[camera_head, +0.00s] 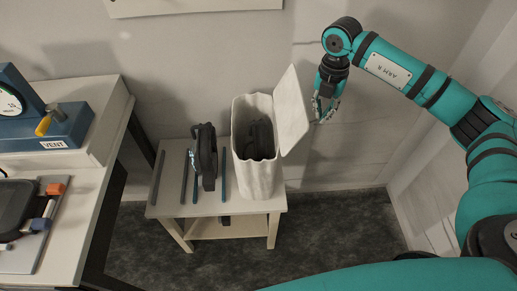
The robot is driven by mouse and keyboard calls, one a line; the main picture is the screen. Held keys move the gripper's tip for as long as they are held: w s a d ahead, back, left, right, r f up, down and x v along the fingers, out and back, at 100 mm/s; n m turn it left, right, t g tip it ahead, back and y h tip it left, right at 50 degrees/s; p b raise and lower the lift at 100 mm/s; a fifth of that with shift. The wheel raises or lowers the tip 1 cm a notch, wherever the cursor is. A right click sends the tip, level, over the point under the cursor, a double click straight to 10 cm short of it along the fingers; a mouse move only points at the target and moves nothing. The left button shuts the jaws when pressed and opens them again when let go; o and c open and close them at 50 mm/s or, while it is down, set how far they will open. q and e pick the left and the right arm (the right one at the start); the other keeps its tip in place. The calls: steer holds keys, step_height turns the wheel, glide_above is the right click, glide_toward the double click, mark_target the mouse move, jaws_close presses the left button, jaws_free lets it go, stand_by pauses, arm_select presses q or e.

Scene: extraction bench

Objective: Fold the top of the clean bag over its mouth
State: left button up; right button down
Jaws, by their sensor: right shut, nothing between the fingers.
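The clean bag (257,179) is white and stands upright on a small pale table. Its mouth faces up and is uncovered, and dark things show inside it. Its top flap (291,111) stands up and leans out at the bag's right side. My right gripper (324,118) is just right of the flap, fingers pointing down and shut with nothing held. I cannot tell if it touches the flap. My left gripper is not in view.
The small table (213,207) also holds a dark upright object (205,156) and thin rods left of the bag. A bench at the left carries a blue gauge unit (45,125) marked VENT. The wall is close behind; floor is free at the right.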

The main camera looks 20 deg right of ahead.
step_height(320, 180, down, 4)
steer(key=b, duration=0.2)
steer(key=shift+b, duration=0.35)
steer(key=shift+w+a, duration=0.35)
steer(key=shift+a, duration=1.05)
steer(key=shift+w+a, duration=0.3)
steer(key=shift+a, duration=1.1)
steer(key=shift+w+a, duration=0.35)
steer(key=shift+a, duration=1.05)
steer(key=w+a, duration=0.2)
steer(key=a, duration=0.7)
steer(key=shift+w+b, duration=0.15)
steer(key=shift+b, duration=0.15)
